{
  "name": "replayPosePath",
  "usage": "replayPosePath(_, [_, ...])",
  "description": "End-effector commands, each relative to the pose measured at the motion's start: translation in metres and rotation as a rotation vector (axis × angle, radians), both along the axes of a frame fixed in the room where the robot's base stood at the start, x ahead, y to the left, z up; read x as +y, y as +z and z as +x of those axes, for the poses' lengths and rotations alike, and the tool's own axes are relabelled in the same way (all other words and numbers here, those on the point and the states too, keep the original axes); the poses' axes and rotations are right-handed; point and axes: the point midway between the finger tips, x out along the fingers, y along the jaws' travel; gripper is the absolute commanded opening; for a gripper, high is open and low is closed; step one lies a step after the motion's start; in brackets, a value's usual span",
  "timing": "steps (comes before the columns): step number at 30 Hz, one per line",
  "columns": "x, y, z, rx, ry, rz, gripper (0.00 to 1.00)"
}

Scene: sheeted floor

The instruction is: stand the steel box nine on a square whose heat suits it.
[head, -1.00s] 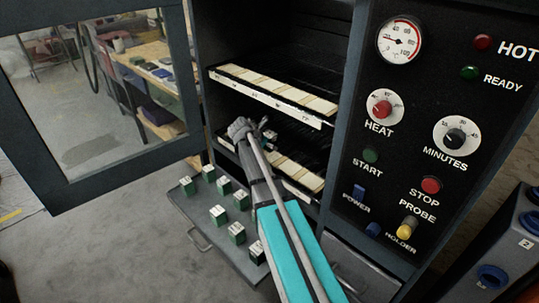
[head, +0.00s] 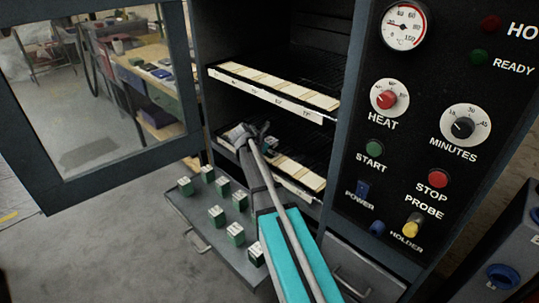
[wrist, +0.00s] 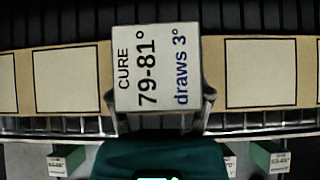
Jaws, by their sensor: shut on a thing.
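My gripper (head: 264,141) is inside the open oven at its lower shelf (head: 302,176). It is shut on a small box (wrist: 156,68), seen from above in the wrist view. The box's white top reads "CURE 79-81°" and "draws 3°"; no number nine shows on it. Pale outlined squares lie along the shelf, one left of the box (wrist: 66,78) and one right of it (wrist: 275,73). The box covers the strip between them. I cannot tell whether its base touches the shelf. My gripper and arm hide part of the lower row in the head view.
The upper shelf (head: 270,92) with its labelled front edge lies above my gripper. Several green boxes with white tops (head: 217,215) stand on a grey panel (head: 195,235) below the opening. The open glazed door (head: 110,170) is at left, the control panel (head: 425,130) at right.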

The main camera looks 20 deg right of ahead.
Motion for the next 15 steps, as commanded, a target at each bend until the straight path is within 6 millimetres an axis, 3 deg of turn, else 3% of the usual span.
replayPosePath(13, [-0.0001, -0.0035, 0.0, 0.0, 0.0, -0.001, 0.04])
replayPosePath(14, [0.0001, -0.0025, 0.0, 0.0, 0.0, 0.0, 0.71])
replayPosePath(15, [0.0, -0.0021, 0.0, 0.0, 0.0, 0.0, 0.78])
